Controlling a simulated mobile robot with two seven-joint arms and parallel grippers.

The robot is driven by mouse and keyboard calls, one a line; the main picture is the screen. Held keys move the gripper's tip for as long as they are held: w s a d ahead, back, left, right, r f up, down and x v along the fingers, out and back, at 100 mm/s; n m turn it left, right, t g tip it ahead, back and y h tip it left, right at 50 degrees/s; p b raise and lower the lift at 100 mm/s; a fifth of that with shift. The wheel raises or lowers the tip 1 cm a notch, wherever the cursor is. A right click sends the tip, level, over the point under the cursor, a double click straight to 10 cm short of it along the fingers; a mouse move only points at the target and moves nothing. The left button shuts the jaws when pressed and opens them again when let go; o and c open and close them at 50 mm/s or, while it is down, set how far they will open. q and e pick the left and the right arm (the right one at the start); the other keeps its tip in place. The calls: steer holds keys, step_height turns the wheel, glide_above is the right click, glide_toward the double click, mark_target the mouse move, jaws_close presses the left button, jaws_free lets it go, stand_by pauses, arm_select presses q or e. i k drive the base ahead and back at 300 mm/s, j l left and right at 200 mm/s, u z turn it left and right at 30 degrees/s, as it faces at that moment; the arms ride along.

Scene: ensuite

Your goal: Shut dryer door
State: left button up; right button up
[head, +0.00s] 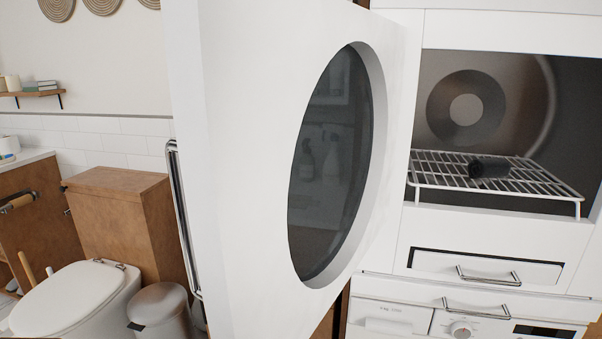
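The white dryer door (240,130) stands wide open in the head view, swung toward me on the left of the dryer. It has a dark oval window (332,165) and a metal bar handle (183,220) on its left edge. The dryer opening (470,110) at the right shows a round drum back and a wire rack (500,180). A small dark item (489,168) lies on the rack. Neither gripper shows in the head view.
Below the dryer are a drawer with a metal handle (489,276) and a white appliance with a knob (461,330). At the left are a toilet (75,300), a metal bin (163,312) and a brown wooden cabinet (120,215). A small wall shelf (30,93) hangs behind.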

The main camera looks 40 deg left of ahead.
mark_target(280, 157)
steer(key=k+j, duration=0.15)
steer(key=j, duration=0.25)
steer(key=k+j, duration=0.15)
steer(key=j, duration=0.25)
steer(key=k+j, duration=0.15)
steer(key=j, duration=0.3)
steer(key=k+j, duration=0.15)
steer(key=j, duration=0.25)
